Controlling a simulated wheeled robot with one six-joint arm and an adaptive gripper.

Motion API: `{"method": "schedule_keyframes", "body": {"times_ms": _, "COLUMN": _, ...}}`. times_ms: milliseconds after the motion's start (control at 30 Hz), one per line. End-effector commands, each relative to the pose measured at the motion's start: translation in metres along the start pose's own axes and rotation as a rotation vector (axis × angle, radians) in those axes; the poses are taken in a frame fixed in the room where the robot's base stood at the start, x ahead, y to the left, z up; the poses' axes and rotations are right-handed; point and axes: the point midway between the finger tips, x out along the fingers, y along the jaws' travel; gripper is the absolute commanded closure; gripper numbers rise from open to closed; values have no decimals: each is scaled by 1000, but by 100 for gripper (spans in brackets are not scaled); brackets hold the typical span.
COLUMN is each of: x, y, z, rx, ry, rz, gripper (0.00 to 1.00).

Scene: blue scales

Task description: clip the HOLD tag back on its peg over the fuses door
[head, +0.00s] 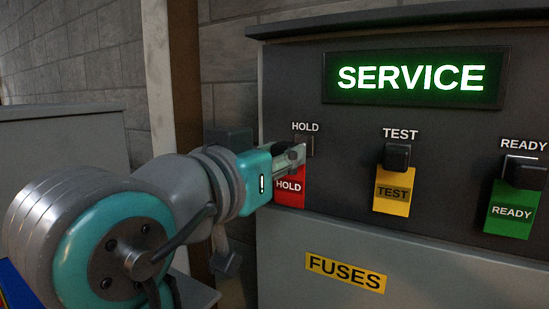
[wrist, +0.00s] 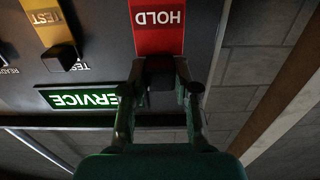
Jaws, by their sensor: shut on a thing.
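The red HOLD tag (head: 290,187) hangs just under the HOLD label, at the left of the panel. The HOLD peg (head: 307,146) shows partly behind my fingers. My gripper (head: 298,157) is at the top of the tag, shut on it, right at the peg. In the wrist view the tag (wrist: 157,28) appears upside down beyond my fingers (wrist: 158,75). Whether the tag's clip is around the peg or only beside it is hidden by the fingers. The yellow FUSES label (head: 346,273) is on the grey door (head: 420,275) below.
A yellow TEST tag (head: 392,195) and a green READY tag (head: 511,210) hang from dark pegs to the right. A lit SERVICE sign (head: 412,78) is above. A post (head: 160,80) and a grey cabinet (head: 65,145) stand at the left.

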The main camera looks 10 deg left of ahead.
Motion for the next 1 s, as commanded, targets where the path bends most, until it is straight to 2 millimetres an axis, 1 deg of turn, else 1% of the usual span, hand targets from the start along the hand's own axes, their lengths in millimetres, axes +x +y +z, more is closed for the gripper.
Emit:
{"method": "schedule_keyframes", "body": {"times_ms": 33, "x": 5, "y": 1, "z": 0, "rx": 0, "ry": 0, "rz": 3, "gripper": 100}}
{"method": "schedule_keyframes", "body": {"times_ms": 200, "x": 19, "y": 1, "z": 0, "rx": 0, "ry": 1, "rz": 3, "gripper": 100}}
{"method": "schedule_keyframes", "body": {"times_ms": 400, "x": 29, "y": 0, "z": 0, "rx": -1, "ry": 1, "rz": 1, "gripper": 100}}
{"method": "schedule_keyframes", "body": {"times_ms": 600, "x": 33, "y": 0, "z": 0, "rx": 0, "ry": 0, "rz": 1, "gripper": 100}}
{"method": "schedule_keyframes", "body": {"times_ms": 1000, "x": 33, "y": 0, "z": 0, "rx": 0, "ry": 0, "rz": 0, "gripper": 100}}
